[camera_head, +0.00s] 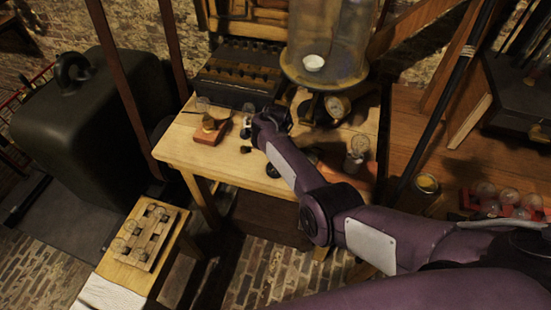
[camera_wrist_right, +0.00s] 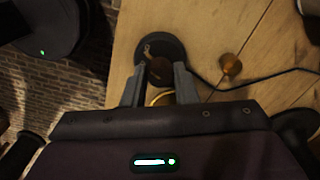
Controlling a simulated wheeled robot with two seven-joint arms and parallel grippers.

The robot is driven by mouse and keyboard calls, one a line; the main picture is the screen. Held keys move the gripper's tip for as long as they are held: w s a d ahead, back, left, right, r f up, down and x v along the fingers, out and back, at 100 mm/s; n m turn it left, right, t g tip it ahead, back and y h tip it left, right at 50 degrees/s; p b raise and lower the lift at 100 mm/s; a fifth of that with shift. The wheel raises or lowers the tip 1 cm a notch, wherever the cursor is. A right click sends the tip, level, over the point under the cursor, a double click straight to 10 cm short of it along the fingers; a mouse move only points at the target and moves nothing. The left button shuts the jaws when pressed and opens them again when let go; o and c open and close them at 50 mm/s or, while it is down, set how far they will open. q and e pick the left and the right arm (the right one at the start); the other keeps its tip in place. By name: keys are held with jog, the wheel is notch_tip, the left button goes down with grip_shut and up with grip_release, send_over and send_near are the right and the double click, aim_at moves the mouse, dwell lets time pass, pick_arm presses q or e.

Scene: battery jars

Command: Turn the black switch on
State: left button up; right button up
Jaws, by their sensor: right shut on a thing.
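In the right wrist view, the black switch (camera_wrist_right: 171,47) is a round dark base on the wooden table with a thin brass lever and a dark rounded knob (camera_wrist_right: 159,71). My right gripper (camera_wrist_right: 160,76) is shut on this knob, one finger on each side. In the head view, my purple right arm reaches over the table and my right gripper (camera_head: 248,131) is small and partly hidden by the wrist. The switch cannot be made out clearly there. The lever's exact setting is hard to tell. My left gripper is in neither view.
The wooden table (camera_head: 180,150) also bears a red-brown block with a bulb (camera_head: 211,131), a dark rack (camera_head: 238,70), a large glass jar (camera_head: 328,45) and a gauge (camera_head: 338,107). A black wire (camera_wrist_right: 270,76) runs past a brass knob (camera_wrist_right: 231,64). A small stand (camera_head: 125,272) is at lower left.

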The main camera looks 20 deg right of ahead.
jog(key=m+b, duration=0.1)
jog(key=m, duration=0.3)
jog(key=shift+m, duration=0.3)
dwell(0.3)
jog(key=o, duration=1)
notch_tip(320, 180, up, 8)
jog(key=shift+f+p, duration=0.1)
jog(key=shift+p, duration=0.7)
